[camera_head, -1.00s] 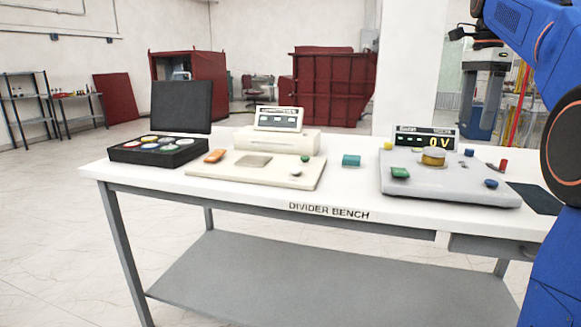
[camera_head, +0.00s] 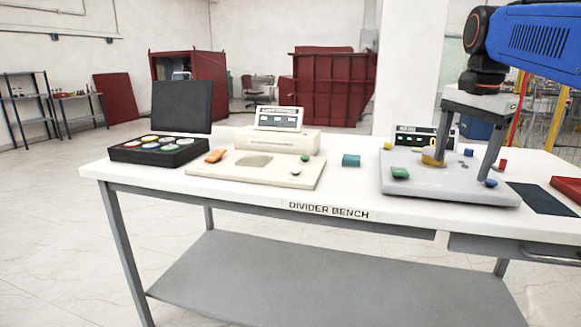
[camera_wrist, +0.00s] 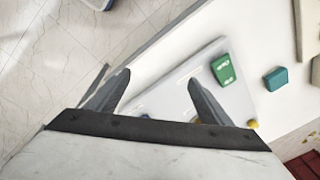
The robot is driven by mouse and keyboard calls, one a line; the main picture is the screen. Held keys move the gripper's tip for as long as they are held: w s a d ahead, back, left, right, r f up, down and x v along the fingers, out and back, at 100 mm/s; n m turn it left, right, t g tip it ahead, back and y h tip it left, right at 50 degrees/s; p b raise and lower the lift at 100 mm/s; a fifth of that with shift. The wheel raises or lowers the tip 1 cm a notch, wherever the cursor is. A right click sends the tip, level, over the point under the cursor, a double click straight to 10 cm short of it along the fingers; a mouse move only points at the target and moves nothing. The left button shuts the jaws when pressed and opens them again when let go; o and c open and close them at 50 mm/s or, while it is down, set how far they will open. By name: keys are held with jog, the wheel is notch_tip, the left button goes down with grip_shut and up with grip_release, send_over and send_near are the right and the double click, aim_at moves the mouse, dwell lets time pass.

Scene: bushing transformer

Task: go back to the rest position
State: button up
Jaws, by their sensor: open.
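My gripper (camera_head: 464,170) hangs over the right part of the grey test unit (camera_head: 410,190) on the bench, its two fingers spread and nothing between them. In the head view its left finger overlaps the brass disc (camera_head: 432,160) and partly hides the display (camera_head: 410,137); I cannot tell if it touches. In the wrist view the open fingers (camera_wrist: 158,78) point over the unit's edge, with the green block (camera_wrist: 222,69) to their right.
The white divider bench (camera_head: 345,190) carries a cream scale unit (camera_head: 255,172), a black case of coloured discs (camera_head: 160,150), a teal block (camera_head: 351,160), a dark mat (camera_head: 542,198) and a red tray (camera_head: 567,188). Floor at the left is clear.

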jog(key=s+a+f+n+t, duration=0.1)
jog(key=s+a+f+n, duration=0.1)
jog(key=s+f+n, duration=0.2)
jog(key=s+a+f+n+t, duration=0.1)
jog(key=s+a+f+n, duration=0.2)
jog(key=s+f, duration=0.7)
jog(key=s+a+f+n+t, duration=0.1)
jog(key=s+a+f+n, duration=0.2)
jog(key=f, duration=1.1)
jog(key=s+n, duration=0.2)
jog(key=s, duration=0.1)
jog(key=shift+s+f, duration=0.25)
jog(key=shift+s, duration=0.15)
